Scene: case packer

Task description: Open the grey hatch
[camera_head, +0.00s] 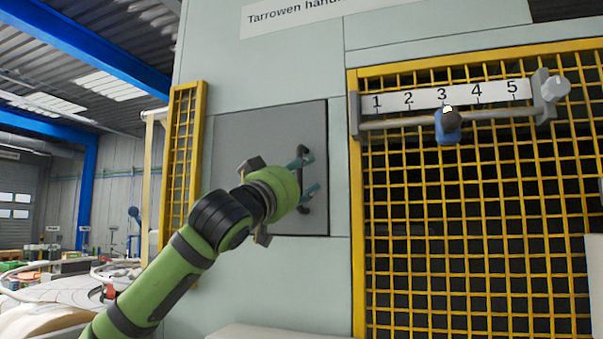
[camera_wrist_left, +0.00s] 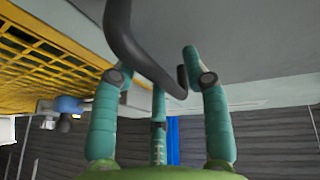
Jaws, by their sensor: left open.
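The grey hatch (camera_head: 232,138) is a flat square panel in the pale machine wall, and it looks shut. A dark curved handle (camera_head: 304,152) stands near its right edge. My left gripper (camera_head: 311,176) is at this handle, with teal fingers above and below its middle part. In the left wrist view the handle (camera_wrist_left: 122,30) runs down between the spread fingers of the left gripper (camera_wrist_left: 165,75). The fingers are open; I cannot tell whether any touches the handle. The gripper body and wrist hide part of the hatch. My right gripper is not in view.
A yellow mesh guard (camera_head: 470,230) is right of the hatch, with a rail and blue slider (camera_head: 448,128) under a scale (camera_head: 425,97) numbered 1 to 5. A narrow yellow mesh panel (camera_head: 181,150) stands to the left.

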